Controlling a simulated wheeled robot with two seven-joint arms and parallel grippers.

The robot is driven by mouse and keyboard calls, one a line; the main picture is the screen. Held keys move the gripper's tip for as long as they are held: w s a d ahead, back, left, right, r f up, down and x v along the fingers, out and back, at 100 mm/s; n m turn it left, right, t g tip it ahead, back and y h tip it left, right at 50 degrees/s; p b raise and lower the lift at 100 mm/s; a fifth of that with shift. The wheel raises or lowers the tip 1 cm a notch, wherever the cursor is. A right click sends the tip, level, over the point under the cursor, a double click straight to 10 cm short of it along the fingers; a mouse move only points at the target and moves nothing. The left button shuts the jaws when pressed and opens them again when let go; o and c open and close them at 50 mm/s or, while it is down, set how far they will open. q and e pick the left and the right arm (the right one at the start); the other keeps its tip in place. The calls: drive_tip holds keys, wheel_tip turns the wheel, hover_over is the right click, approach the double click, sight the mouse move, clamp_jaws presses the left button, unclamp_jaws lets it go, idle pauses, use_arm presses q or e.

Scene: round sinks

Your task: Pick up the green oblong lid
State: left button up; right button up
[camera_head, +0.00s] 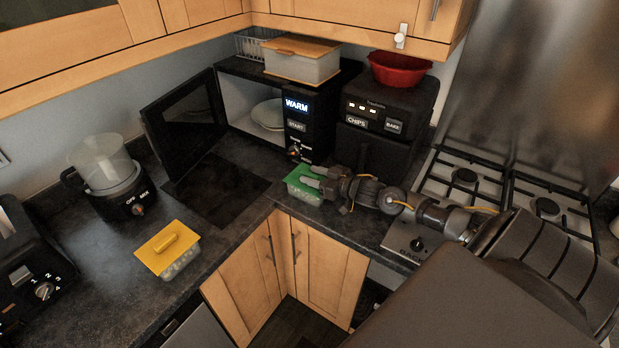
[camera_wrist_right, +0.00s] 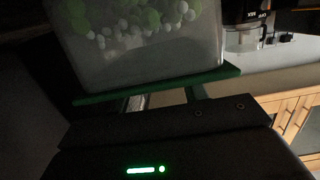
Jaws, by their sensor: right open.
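The green oblong lid (camera_head: 298,176) sits on a clear container (camera_head: 302,195) on the dark counter, in front of the open microwave. In the right wrist view the lid (camera_wrist_right: 225,76) shows as a green edge against the clear container (camera_wrist_right: 150,65), which holds green and white balls. My right gripper (camera_head: 309,176) is at the lid, coming in from the right. In the right wrist view its two fingers (camera_wrist_right: 165,98) are apart and reach to the lid. The finger tips and any lid handle are hidden there. My left gripper is not in view.
The microwave (camera_head: 297,113) has its door (camera_head: 186,123) swung open to the left. A black air fryer (camera_head: 385,115) stands behind my right arm. A yellow-lidded container (camera_head: 167,248), a blender (camera_head: 107,170) and a gas hob (camera_head: 465,180) are nearby. The counter's front edge is close to the green-lidded container.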

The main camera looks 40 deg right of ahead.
clamp_jaws()
idle(0.4)
drive_tip(key=shift+r+b, duration=0.25)
drive_tip(key=shift+b, duration=0.05)
wheel_tip(320, 180, up, 2)
drive_tip(key=shift+r+b, duration=0.1)
drive_tip(key=shift+b, duration=0.7)
drive_tip(key=s+a+r+b, duration=0.2)
drive_tip(key=s+a+r, duration=0.6)
drive_tip(key=a+r, duration=0.2)
drive_tip(key=shift+a+r+b, duration=0.15)
drive_tip(key=shift+a+b, duration=0.15)
drive_tip(key=shift+a, duration=0.5)
